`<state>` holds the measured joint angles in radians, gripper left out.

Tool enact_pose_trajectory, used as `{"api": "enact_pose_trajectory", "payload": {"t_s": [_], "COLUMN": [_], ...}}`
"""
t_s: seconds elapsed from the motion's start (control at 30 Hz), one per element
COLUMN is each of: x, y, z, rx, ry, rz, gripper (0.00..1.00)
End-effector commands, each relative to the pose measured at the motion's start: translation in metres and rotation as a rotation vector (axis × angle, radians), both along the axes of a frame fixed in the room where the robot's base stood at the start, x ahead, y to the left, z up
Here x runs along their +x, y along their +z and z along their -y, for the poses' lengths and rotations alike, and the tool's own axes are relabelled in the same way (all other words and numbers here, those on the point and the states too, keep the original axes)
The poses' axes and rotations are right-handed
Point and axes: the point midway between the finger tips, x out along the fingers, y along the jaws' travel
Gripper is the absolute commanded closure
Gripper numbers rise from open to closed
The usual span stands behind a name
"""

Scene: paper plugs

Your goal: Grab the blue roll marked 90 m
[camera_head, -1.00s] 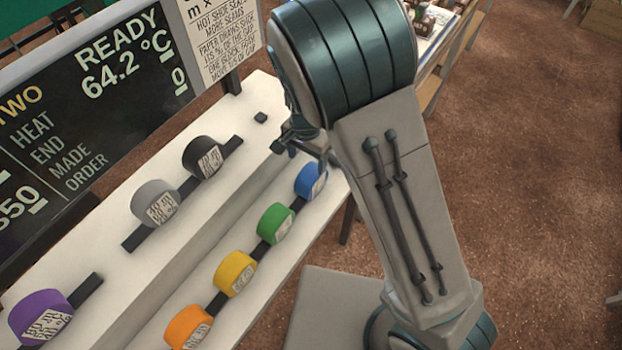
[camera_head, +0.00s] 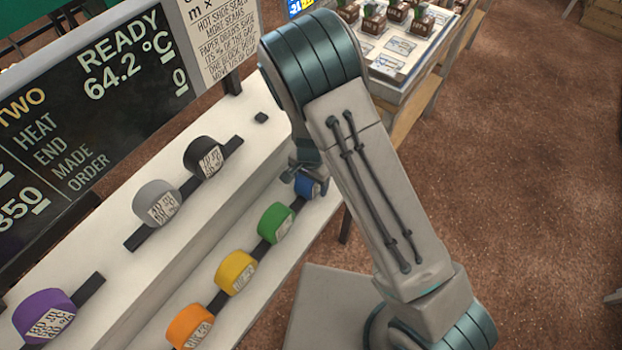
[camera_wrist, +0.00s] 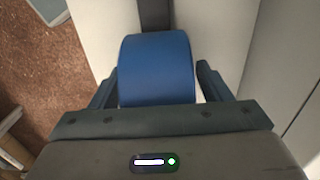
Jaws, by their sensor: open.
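The blue roll (camera_head: 306,187) lies at the far end of the lower white shelf, on a dark rail, partly hidden by my gripper in the head view. In the wrist view the blue roll (camera_wrist: 157,68) fills the space between the two fingers. My gripper (camera_wrist: 157,85) is open, with one finger on each side of the roll. A small gap seems to show beside the right finger; contact on the left is hard to tell. In the head view my gripper (camera_head: 304,178) is down at the roll. The 90 m marking is not readable.
On the lower shelf are a green roll (camera_head: 276,222), a yellow roll (camera_head: 236,272) and an orange roll (camera_head: 190,326). The upper shelf holds black (camera_head: 203,157), grey (camera_head: 156,203) and purple (camera_head: 44,316) rolls. A display board (camera_head: 90,110) stands behind.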

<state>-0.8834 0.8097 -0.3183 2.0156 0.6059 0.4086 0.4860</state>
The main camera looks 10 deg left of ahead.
Motion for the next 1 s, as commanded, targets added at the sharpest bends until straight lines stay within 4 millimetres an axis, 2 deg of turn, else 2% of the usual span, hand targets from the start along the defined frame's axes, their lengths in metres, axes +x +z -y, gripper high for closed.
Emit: {"api": "enact_pose_trajectory", "payload": {"t_s": [0.17, 0.3, 0.33, 0.37, 0.77, 1.0], "x": [0.0, 0.0, 0.0, 0.0, 0.0, 0.001], "y": [0.0, 0.0, 0.0, 0.0, 0.005, 0.028], "z": [0.0, 0.0, 0.0, 0.0, -0.001, -0.001], "rx": [0.0, 0.0, 0.0, 0.0, 0.001, 0.003], "ry": [0.0, 0.0, 0.0, 0.0, 0.001, 0.001], "rz": [0.0, 0.0, 0.0, 0.0, 0.0, 0.002], "gripper": [0.29, 0.68, 0.76, 0.81, 0.8, 0.8]}}
